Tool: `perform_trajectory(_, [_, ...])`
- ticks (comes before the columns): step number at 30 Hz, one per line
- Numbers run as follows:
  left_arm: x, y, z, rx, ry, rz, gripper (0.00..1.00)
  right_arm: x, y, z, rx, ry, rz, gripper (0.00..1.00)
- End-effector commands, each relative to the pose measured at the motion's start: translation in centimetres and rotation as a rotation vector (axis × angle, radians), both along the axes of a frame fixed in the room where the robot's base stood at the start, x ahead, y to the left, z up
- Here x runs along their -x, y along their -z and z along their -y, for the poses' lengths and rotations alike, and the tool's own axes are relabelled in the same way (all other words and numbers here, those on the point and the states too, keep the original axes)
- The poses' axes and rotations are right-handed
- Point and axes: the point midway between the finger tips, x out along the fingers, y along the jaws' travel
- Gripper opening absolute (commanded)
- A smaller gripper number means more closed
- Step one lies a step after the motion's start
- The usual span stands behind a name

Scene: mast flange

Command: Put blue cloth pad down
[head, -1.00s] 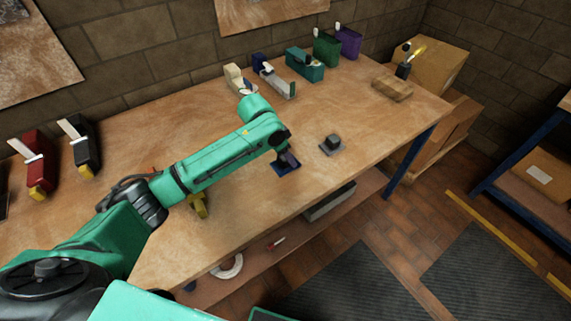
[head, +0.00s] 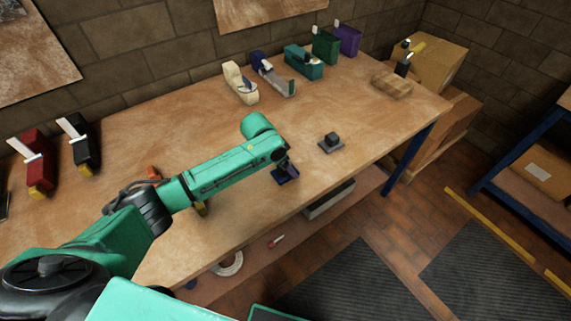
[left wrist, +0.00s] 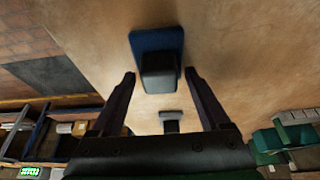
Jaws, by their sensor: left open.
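The blue cloth pad (head: 281,178) lies on the workbench (head: 330,105) near its front edge, partly hidden by my left gripper (head: 287,168) in the head view. In the left wrist view the blue cloth pad (left wrist: 150,38) is a flat blue square with a dark grey block on top. My left gripper (left wrist: 160,74) is open, its fingertips either side of the block's near end, with gaps visible on both sides. My right gripper is in neither view.
A grey pad with a dark block (head: 331,144) sits to the right on the bench. Tape dispensers (head: 240,83) and coloured boxes stand along the back. A yellow-tipped item (head: 202,208) is partly behind my left arm. The bench middle is clear.

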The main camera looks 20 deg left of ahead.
Motion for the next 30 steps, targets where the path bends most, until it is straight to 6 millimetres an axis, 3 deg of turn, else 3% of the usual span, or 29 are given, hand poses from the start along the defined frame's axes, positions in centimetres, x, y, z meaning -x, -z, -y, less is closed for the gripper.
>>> perform_trajectory(7, [0.6, -2.3, -0.6, 0.000, 0.000, 0.003, 0.79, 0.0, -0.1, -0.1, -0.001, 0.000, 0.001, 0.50])
perform_trajectory(18, [3.2, -10.5, -2.7, 0.000, -0.001, 0.003, 0.79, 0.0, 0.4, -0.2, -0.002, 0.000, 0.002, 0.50])
perform_trajectory(30, [3.5, -11.4, -2.9, 0.000, 0.000, 0.000, 0.79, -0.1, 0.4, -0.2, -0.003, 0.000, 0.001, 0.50])
